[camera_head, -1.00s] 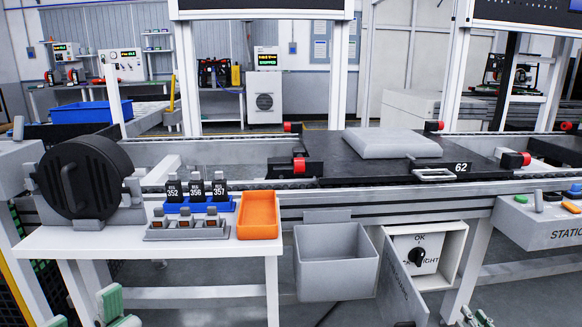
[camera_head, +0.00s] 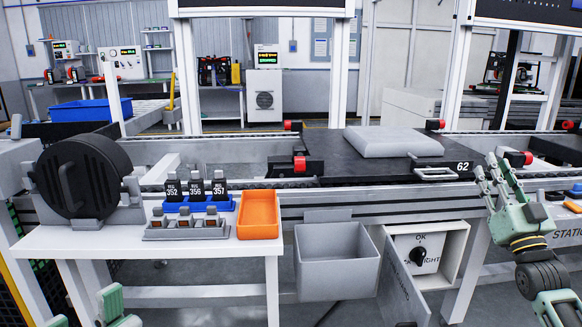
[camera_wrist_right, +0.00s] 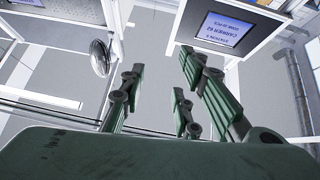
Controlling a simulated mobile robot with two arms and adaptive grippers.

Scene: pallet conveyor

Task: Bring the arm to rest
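My right arm, green and grey, comes in from the right edge of the head view. Its gripper (camera_head: 493,170) is raised in front of the conveyor's right part, with its fingers pointing up. In the right wrist view the green fingers (camera_wrist_right: 165,82) stand apart with nothing between them, so it is open and empty. My left gripper (camera_head: 85,310) shows only in part at the bottom left of the head view, low before the white table. Its green fingertips are apart and nothing shows between them.
The white table (camera_head: 110,243) bears a black round holder (camera_head: 82,176), tagged parts and an orange tray (camera_head: 258,214). A grey bin (camera_head: 337,264) and an open switch box (camera_head: 418,252) are below the conveyor. A black pallet (camera_head: 340,162) carries a grey block (camera_head: 392,141). The station panel (camera_head: 566,232) is close by my right arm.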

